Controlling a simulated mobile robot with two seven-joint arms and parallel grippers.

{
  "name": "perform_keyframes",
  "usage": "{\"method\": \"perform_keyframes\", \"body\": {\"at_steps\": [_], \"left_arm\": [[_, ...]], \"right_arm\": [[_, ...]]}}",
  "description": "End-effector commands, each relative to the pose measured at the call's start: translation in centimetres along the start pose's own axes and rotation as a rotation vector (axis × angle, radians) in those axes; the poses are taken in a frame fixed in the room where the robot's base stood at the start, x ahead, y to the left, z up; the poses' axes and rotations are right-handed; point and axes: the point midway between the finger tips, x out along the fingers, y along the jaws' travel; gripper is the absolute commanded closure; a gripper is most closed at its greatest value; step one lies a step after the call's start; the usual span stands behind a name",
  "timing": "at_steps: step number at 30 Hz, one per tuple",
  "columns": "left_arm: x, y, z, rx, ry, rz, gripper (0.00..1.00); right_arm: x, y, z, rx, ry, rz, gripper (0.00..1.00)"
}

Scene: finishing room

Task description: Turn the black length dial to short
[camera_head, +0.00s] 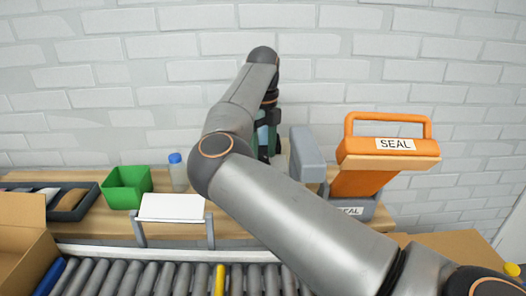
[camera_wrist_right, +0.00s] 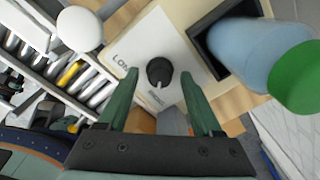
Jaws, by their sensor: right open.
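The black length dial (camera_wrist_right: 159,72) sits on a white panel (camera_wrist_right: 148,44) in the right wrist view. Lettering beginning "LO" is at the panel's left, and partly hidden lettering is below the dial. A pale mark shows on the dial's lower side; its exact setting is hard to tell. My right gripper (camera_wrist_right: 160,77) is open, with one green finger on each side of the dial and gaps visible to it. In the head view the right gripper (camera_head: 266,138) is partly hidden by my own arm, which also hides the dial. My left gripper is not in view.
The orange SEAL device (camera_head: 365,182), green bin (camera_head: 127,190), blue-capped bottle (camera_head: 178,174) and roller conveyor (camera_head: 150,280) surround the work area.

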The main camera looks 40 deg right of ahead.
Motion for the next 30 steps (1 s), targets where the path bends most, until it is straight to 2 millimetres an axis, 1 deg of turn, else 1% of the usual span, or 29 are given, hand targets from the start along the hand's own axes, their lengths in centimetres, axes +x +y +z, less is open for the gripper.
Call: {"method": "perform_keyframes", "body": {"at_steps": [4, 7, 11, 15, 18, 21, 25, 30], "left_arm": [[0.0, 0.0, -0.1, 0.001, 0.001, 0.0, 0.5], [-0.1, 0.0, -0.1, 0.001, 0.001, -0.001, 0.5], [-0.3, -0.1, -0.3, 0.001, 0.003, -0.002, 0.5], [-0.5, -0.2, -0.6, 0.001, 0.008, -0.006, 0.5], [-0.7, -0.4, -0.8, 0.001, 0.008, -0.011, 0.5], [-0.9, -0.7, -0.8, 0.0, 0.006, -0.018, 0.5], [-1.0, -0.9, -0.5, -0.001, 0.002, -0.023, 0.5], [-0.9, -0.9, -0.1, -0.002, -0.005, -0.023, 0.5]], "right_arm": [[-0.5, 0.0, 0.0, 0.0, -0.001, 0.0, 0.33], [-1.9, 0.0, 0.1, 0.0, -0.003, -0.002, 0.33], [-4.6, -0.1, 0.0, -0.001, -0.004, -0.002, 0.33], [-7.8, -0.1, 0.0, -0.001, -0.003, -0.001, 0.33], [-9.8, -0.1, 0.0, 0.0, -0.002, -0.001, 0.33], [-11.2, -0.1, 0.0, -0.001, -0.002, -0.001, 0.33], [-12.3, 0.0, 0.0, 0.0, -0.001, 0.0, 0.33], [-12.6, 0.0, 0.0, 0.0, 0.0, 0.0, 0.33]]}}
